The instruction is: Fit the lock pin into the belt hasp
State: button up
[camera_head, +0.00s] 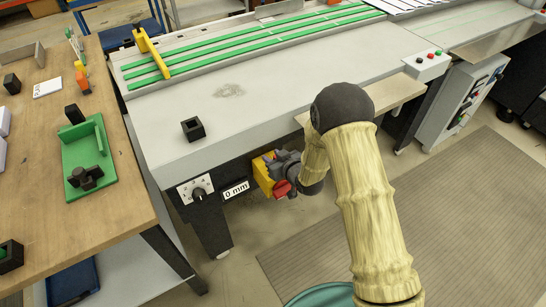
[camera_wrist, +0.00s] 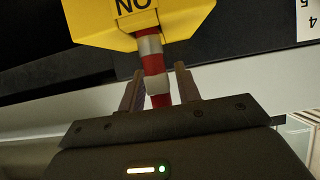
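A red-and-white banded rod, which looks like the lock pin (camera_wrist: 154,64), runs down from a yellow plate (camera_wrist: 138,24) marked "NO" in the wrist view. My gripper (camera_wrist: 160,72) has its two fingers on either side of the rod. A gap shows between the right finger and the rod, so the gripper looks open around it. In the head view, my gripper (camera_head: 284,170) is at the machine's front, beside a yellow plate (camera_head: 263,176) and a red part (camera_head: 281,188). The gripper partly covers them. I cannot make out the belt hasp for certain.
A grey machine bed (camera_head: 270,95) with green strips lies above and behind the gripper. A knob panel (camera_head: 197,190) and a "0 mm" label (camera_head: 236,190) are left of it. A wooden bench (camera_head: 60,235) with a green fixture (camera_head: 86,155) stands at left. Open floor lies at front right.

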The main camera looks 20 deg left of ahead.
jog(key=shift+o, duration=0.4)
jog(key=shift+r, duration=0.1)
jog(key=shift+r, duration=0.15)
jog(key=v, duration=1.2)
jog(key=shift+b, duration=0.35)
jog(key=shift+s, duration=0.1)
